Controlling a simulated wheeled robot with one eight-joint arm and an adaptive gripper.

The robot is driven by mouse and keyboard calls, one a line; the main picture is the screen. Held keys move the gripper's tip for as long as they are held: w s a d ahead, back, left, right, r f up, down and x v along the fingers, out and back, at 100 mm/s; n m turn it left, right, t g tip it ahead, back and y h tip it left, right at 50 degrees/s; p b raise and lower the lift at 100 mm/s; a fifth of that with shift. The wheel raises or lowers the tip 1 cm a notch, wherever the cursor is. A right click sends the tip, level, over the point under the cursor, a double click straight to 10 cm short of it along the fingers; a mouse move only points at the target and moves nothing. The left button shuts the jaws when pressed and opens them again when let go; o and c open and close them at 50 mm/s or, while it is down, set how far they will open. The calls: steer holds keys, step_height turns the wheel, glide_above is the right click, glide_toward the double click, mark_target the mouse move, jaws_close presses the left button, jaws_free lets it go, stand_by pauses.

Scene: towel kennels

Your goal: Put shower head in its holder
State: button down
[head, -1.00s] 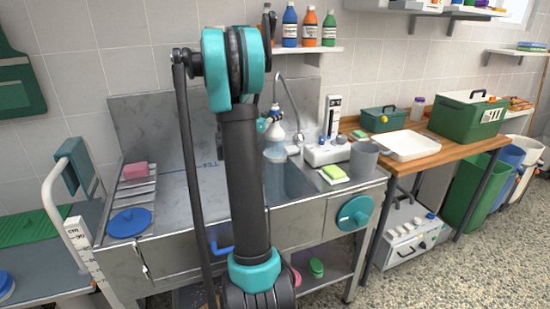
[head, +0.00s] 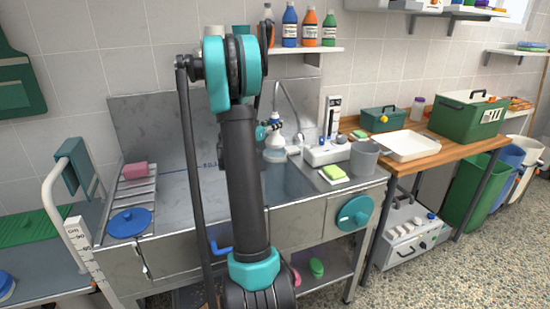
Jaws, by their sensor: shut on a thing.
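My gripper (head: 264,129) shows only in part, as small teal and dark pieces just right of my upright arm, above the steel sink counter. It appears shut on the white shower head (head: 275,143), which hangs with its wide end down. My arm hides most of the gripper and the left side of the hold. A thin grey hose (head: 291,99) arches up behind the gripper and comes down to the right of the shower head. I cannot make out the holder clearly.
The steel counter (head: 178,212) has a blue round lid (head: 130,221) and a pink block (head: 135,170) at left. A white device (head: 326,153), a green sponge (head: 333,173) and a grey cup (head: 364,158) stand right of the sink. Bottles line the shelf (head: 318,50) above.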

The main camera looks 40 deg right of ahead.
mark_target(272, 136)
steer(key=shift+f, duration=0.7)
steer(key=shift+f, duration=1)
steer(key=shift+f, duration=0.8)
stand_by(0.5)
steer(key=c, duration=1.1)
jaws_free()
steer(key=shift+a, duration=0.1)
